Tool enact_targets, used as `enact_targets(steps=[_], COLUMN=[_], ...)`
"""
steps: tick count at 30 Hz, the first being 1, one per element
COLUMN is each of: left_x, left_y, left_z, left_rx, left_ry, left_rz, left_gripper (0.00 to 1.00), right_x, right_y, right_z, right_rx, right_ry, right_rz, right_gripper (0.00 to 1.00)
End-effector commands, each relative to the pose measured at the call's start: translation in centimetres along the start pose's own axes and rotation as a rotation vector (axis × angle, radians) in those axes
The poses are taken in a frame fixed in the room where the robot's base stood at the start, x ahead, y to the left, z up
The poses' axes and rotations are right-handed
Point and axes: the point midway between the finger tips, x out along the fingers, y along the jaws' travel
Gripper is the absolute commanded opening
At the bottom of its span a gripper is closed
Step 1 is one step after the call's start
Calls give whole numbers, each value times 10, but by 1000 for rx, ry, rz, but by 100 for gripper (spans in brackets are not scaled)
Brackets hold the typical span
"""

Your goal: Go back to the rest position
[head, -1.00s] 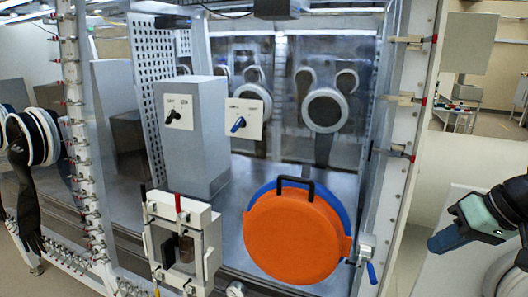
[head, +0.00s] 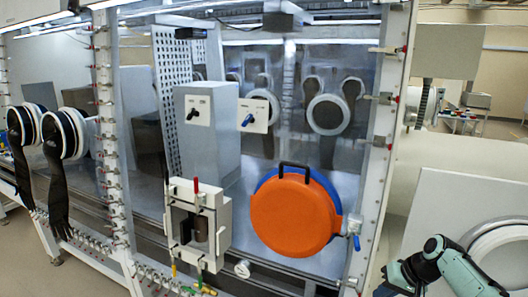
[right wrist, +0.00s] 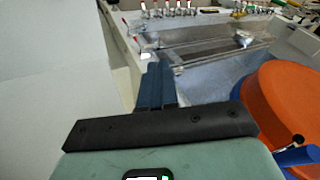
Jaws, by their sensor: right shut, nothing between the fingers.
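My right arm comes in at the lower right of the head view. Its right gripper (head: 383,290) is low in front of the glovebox's right end, at the picture's bottom edge. In the right wrist view, the two blue-grey fingers (right wrist: 155,88) are together with nothing between them. They point toward the glovebox front and appear apart from it. My left gripper is not in view.
The orange round door (head: 292,215) with a blue rim and black handle is on the glovebox front; it also shows close by in the right wrist view (right wrist: 290,100). A small white airlock (head: 196,225) stands left of it. Black gloves (head: 68,185) hang at far left.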

Motion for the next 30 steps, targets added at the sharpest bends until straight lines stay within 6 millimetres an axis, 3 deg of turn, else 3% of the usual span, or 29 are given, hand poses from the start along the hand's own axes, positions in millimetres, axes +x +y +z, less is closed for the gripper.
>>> enact_targets(steps=[1, 6, 8, 12, 15, 19, 21, 24, 27, 30], left_x=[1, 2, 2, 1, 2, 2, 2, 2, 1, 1], left_y=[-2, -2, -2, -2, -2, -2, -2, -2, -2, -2], left_z=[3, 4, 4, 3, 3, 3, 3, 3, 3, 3], left_rx=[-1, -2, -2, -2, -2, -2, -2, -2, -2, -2], left_ry=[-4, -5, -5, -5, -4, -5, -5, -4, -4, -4], left_rz=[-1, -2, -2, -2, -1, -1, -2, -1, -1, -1], left_gripper=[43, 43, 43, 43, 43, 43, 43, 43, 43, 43], right_x=[45, 167, 206, 283, 322, 354, 362, 363, 361, 359], right_y=[8, 26, 30, 37, 39, 38, 37, 34, 31, 30], right_z=[10, 54, 78, 150, 208, 292, 333, 378, 404, 414], right_rx=[20, 69, 80, 99, 106, 107, 108, 107, 107, 106], right_ry=[-36, -95, -116, -165, -199, -245, -265, -283, -293, -294], right_rz=[7, 41, 53, 82, 99, 116, 123, 127, 128, 129], right_gripper=[0, 0, 0, 0, 0, 0, 0, 0, 0, 0])
